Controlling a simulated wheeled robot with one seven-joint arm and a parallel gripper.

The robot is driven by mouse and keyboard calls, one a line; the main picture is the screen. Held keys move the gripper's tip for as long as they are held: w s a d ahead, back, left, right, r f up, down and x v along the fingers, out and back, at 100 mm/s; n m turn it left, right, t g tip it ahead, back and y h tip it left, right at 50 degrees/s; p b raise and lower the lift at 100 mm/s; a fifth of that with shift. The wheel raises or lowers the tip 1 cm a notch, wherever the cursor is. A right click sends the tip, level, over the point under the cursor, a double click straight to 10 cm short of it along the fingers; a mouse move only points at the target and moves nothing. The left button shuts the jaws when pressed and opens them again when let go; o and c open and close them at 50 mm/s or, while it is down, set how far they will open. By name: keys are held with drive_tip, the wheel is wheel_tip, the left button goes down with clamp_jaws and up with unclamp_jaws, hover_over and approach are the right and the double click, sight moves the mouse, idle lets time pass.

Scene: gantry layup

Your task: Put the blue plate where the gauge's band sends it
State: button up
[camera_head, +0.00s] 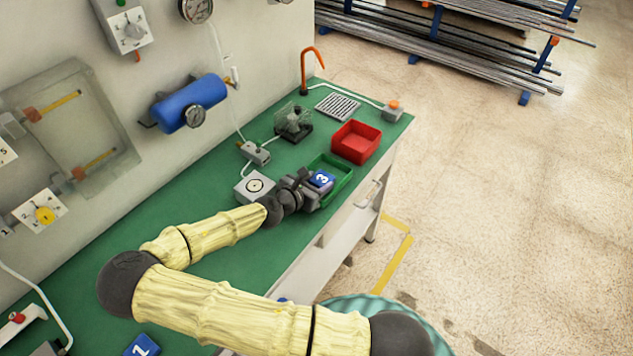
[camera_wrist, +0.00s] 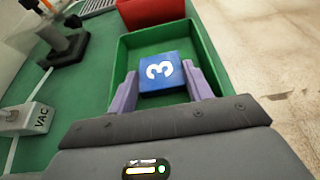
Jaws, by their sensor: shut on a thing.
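The blue plate marked 3 (camera_head: 321,180) is held between the fingers of my gripper (camera_head: 313,186). In the wrist view the plate (camera_wrist: 163,73) lies between two purple fingers (camera_wrist: 163,88), over the green tray (camera_wrist: 126,42). I cannot tell whether it touches the tray's floor. The green tray (camera_head: 345,187) also shows in the head view, partly hidden by my gripper. A round gauge (camera_head: 196,8) is on the wall at the top, cut by the frame edge. Another gauge (camera_head: 195,116) is on the blue tank. Neither reading is legible.
A red tray (camera_head: 356,141) stands just beyond the green one. A second blue plate marked 1 (camera_head: 142,346) lies at the bottom of the bench (camera_head: 205,258). A clear device on a dark base (camera_head: 293,122) and a grey box (camera_head: 256,187) stand near my gripper.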

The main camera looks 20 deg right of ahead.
drive_tip(key=shift+f, duration=0.15)
drive_tip(key=o, duration=0.8)
drive_tip(key=shift+r, duration=0.2)
drive_tip(key=b+v, duration=0.1)
drive_tip(key=v, duration=1.1)
drive_tip(key=shift+f, duration=0.1)
drive_tip(key=shift+s, duration=0.1)
